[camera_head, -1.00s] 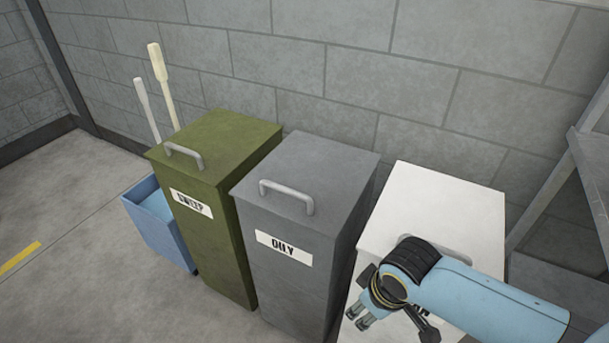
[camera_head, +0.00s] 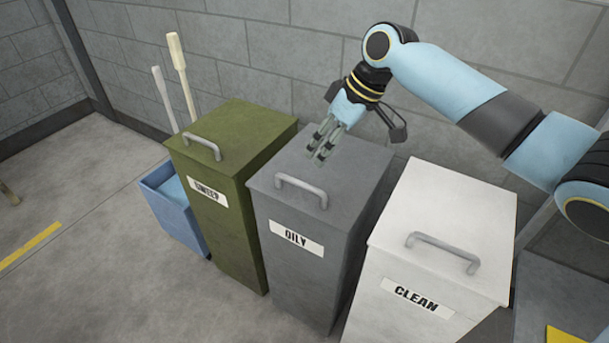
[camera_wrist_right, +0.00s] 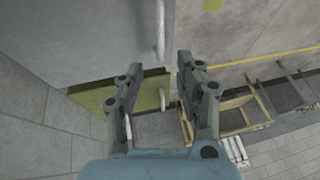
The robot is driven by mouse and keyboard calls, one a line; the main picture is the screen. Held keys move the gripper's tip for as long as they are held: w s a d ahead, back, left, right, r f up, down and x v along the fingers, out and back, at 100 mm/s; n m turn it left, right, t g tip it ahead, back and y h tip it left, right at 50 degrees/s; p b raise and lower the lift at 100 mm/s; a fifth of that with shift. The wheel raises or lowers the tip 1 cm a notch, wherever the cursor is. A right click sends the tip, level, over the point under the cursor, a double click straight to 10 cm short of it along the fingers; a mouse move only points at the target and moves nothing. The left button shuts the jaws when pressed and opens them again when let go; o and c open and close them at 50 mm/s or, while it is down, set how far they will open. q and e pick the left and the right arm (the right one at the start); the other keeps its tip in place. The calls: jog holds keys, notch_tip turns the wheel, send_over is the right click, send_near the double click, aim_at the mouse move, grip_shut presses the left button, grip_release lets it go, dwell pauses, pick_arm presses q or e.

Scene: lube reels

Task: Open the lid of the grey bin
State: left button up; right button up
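The grey bin (camera_head: 320,265) carries the label OILY and stands between a green and a white bin. Its lid (camera_head: 340,158) is shut, with a pale bar handle (camera_head: 301,190) near the front edge. My right gripper (camera_head: 316,150) is above the lid, behind the handle, and nothing is between its fingers. In the right wrist view the gripper (camera_wrist_right: 155,72) has its fingers spread apart, with the grey lid (camera_wrist_right: 85,35) and its handle (camera_wrist_right: 160,30) beyond the tips. The handle looks apart from the fingers. My left gripper is out of view.
The green bin (camera_head: 228,225) stands close on the left, the white CLEAN bin (camera_head: 385,305) close on the right. A blue open box (camera_head: 178,222) with two long handles stands further left. A block wall (camera_head: 270,55) is behind. Floor is free in front at left.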

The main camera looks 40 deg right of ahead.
aim_at(301, 182)
jog(key=b+x, duration=0.1)
jog(key=x, duration=0.8)
jog(key=shift+f, duration=0.1)
jog(key=shift+s, duration=0.1)
grip_shut()
